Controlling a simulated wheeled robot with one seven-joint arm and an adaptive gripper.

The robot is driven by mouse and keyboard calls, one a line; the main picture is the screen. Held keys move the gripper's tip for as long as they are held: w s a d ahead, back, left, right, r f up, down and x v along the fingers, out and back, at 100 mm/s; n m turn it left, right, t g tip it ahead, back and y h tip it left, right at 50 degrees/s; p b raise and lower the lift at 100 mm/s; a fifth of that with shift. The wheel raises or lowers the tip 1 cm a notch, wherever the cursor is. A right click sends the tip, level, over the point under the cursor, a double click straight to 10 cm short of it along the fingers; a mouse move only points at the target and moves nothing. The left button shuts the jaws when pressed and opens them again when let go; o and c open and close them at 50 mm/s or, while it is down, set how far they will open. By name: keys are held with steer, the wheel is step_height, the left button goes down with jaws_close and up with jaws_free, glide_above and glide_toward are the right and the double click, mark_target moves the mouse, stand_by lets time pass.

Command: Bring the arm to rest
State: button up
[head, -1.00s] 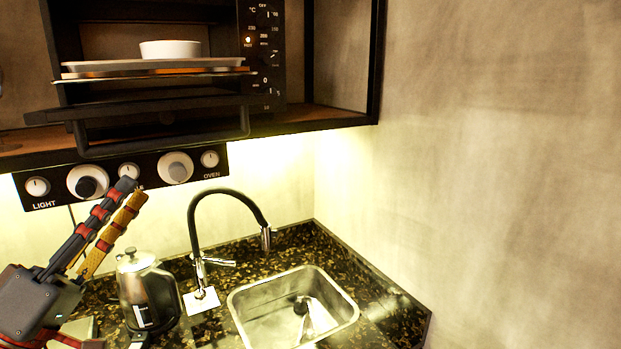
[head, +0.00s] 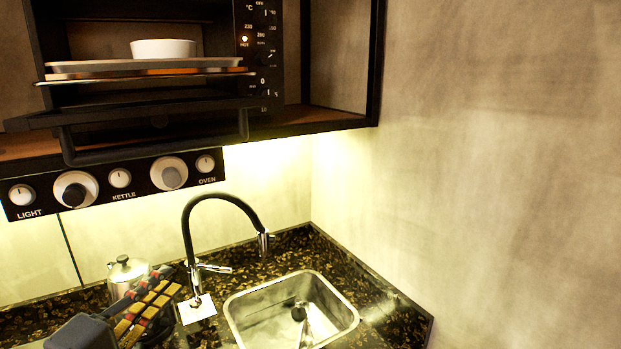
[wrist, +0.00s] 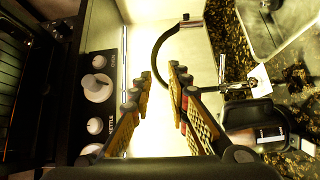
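My gripper (head: 168,280) is at the lower left of the head view, in front of the kettle. Its yellow-padded fingers point up and to the right. In the wrist view my gripper (wrist: 160,72) has its two fingers apart, with only bright wall between them, so it is open and empty. My arm behind it is mostly out of the picture.
A metal kettle (head: 127,270), partly hidden by my gripper, stands left of the black tap (head: 188,225) and steel sink (head: 235,310). Above are the control panel (head: 98,188) and the oven, its door (head: 150,118) lowered, with a white dish (head: 164,48) on a tray.

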steer(key=s+d+f+m+g+y+p, duration=0.1)
steer(key=s+d+f+g, duration=0.2)
steer(key=d+f+g, duration=0.55)
steer(key=s+d+f+m+g+y, duration=0.1)
steer(key=s+d+f+m+g, duration=0.2)
steer(key=d+f, duration=1)
steer(key=s+d+r+m+y, duration=0.1)
steer(key=s+d+r+m, duration=0.1)
steer(key=d, duration=0.5)
steer(key=s+d+r+m+p, duration=0.1)
steer(key=s+d+r+m, duration=0.1)
steer(key=d, duration=0.6)
steer(key=s+d+r+m+y+p, duration=0.1)
steer(key=s+d+r+m, duration=0.1)
steer(key=s+d+m, duration=0.2)
steer(key=d+m, duration=0.2)
steer(key=d, duration=0.1)
steer(key=shift+d+r+y, duration=0.25)
steer(key=shift+d+y, duration=0.05)
